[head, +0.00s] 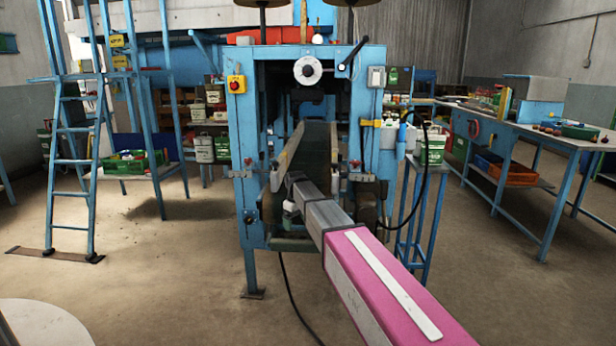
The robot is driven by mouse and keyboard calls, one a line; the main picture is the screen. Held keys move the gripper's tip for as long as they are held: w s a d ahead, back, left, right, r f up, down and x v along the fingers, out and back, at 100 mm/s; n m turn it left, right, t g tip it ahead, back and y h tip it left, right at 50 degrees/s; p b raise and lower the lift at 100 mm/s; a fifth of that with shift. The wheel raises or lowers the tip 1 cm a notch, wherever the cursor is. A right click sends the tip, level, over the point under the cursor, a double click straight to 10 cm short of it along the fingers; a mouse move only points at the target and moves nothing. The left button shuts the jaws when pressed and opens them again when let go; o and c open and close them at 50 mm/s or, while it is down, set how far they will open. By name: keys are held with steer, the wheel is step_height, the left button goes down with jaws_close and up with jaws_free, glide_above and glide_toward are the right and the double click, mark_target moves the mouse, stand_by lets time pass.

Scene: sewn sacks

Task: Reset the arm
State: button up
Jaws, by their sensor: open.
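My arm (385,288) reaches from the lower right into the middle of the picture. It has a pink section with a pale strip on top, then a grey section (322,216) that narrows towards the blue machine (246,130). Its far end overlaps the front of the machine, just below the machine's dark conveyor belt (318,150). I cannot make out gripper fingers there; that end is small and partly hidden. A small white part shows beside the arm's far end, and I cannot tell what it belongs to. No held object is visible.
A blue ladder (73,165) and a shelf with a green crate (132,161) stand at left. A small blue stand (425,185) with a green-and-white container is right of the machine. A long workbench (510,130) runs along the right. A black cable hangs below the machine.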

steer(key=s+d+f+m, duration=0.3)
steer(key=s+d+f, duration=0.2)
steer(key=s+d, duration=0.3)
steer(key=s+d+f+m, duration=0.3)
steer(key=s+d+f, duration=0.2)
steer(key=s+d, duration=0.3)
steer(key=s+d+f+m, duration=0.3)
steer(key=s+d, duration=0.4)
steer(key=s, duration=0.6)
steer(key=shift+s+d+f, duration=0.3)
steer(key=shift+d+f, duration=0.1)
steer(key=shift+f, duration=0.5)
